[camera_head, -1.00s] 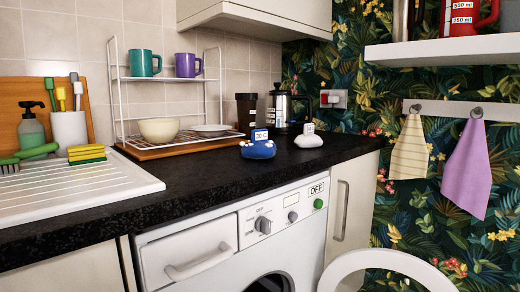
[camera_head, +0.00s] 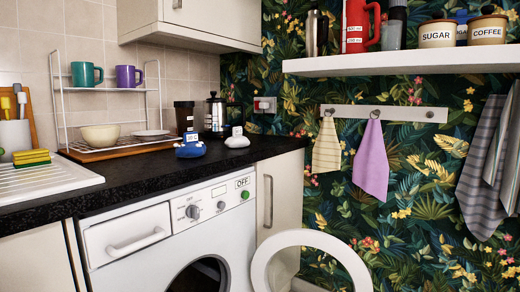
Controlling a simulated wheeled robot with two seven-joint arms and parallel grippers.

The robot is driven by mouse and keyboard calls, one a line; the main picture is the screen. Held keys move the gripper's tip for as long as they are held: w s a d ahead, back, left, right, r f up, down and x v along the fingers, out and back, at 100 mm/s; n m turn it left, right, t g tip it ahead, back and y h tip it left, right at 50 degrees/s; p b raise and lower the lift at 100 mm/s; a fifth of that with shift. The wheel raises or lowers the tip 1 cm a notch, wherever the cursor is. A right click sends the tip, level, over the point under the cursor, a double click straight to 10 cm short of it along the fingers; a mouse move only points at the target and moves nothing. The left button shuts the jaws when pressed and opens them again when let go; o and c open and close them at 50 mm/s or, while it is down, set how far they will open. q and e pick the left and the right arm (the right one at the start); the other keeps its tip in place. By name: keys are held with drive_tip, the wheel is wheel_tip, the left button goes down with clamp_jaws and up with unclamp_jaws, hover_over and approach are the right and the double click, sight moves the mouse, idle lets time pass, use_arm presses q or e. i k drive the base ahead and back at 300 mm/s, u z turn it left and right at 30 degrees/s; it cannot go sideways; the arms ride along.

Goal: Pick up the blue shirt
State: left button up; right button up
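A small folded blue cloth bundle (camera_head: 189,149), which looks like the blue shirt, lies on the black countertop (camera_head: 130,174) near its front edge, above the washing machine. A small white label with text stands on it; it seems to read a temperature. A similar white bundle (camera_head: 237,142) with its own label lies just to its right, apart from it. Neither of my grippers shows in the view.
Below the counter is a white washing machine (camera_head: 150,225) with its round door (camera_head: 262,262) swung open. A dish rack (camera_head: 62,105), dark cup (camera_head: 184,117) and French press (camera_head: 214,115) stand behind the bundles. A shelf (camera_head: 400,62) and hanging towels (camera_head: 371,160) are at right.

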sight(191, 147)
drive_tip(key=z, duration=0.6)
drive_tip(key=i, duration=0.9)
drive_tip(key=u, duration=1.4)
